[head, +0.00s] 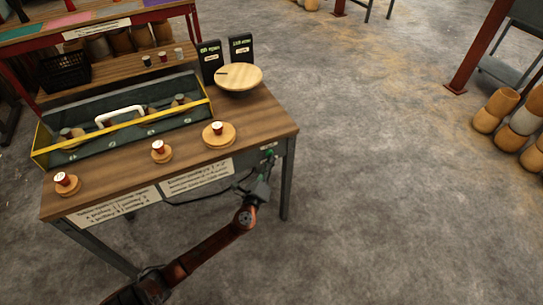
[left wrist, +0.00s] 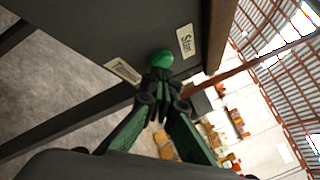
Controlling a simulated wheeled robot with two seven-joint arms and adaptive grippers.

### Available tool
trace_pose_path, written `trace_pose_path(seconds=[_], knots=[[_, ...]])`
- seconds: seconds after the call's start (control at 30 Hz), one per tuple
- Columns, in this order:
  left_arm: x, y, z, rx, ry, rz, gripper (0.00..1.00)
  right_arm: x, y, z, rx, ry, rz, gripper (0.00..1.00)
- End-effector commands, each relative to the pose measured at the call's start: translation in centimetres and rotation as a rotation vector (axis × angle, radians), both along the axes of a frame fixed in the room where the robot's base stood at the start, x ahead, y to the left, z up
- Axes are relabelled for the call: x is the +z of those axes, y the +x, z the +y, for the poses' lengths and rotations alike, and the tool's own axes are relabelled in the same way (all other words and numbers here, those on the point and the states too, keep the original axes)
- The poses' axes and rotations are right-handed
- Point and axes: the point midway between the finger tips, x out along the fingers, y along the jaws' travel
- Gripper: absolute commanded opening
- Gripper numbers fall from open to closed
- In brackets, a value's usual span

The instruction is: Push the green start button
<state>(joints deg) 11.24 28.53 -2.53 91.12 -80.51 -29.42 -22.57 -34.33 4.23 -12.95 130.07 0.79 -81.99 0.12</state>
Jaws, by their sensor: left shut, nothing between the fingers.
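The green start button (left wrist: 160,58) is on the dark side panel of the workbench, beside a label (left wrist: 186,41) reading "Start" in the left wrist view. In the head view the button (head: 268,153) is a small green spot on the bench's front at the right end. My left gripper (left wrist: 158,82) is shut and empty, with its fingertips at the lower edge of the button. Whether they touch it I cannot tell. In the head view the left gripper (head: 265,172) is just below the button. My right gripper is not in view.
A cable (head: 205,200) hangs under the bench front. Open floor lies to the right.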

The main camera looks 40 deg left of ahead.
Motion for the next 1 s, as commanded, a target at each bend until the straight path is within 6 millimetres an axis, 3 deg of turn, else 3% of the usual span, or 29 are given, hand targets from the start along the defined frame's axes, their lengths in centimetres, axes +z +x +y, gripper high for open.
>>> trace_pose_path(seconds=[1.0], knots=[[0.2, 0.5, 1.2, 0.006, -0.001, -0.002, 0.0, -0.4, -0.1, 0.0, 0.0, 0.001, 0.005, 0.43]])
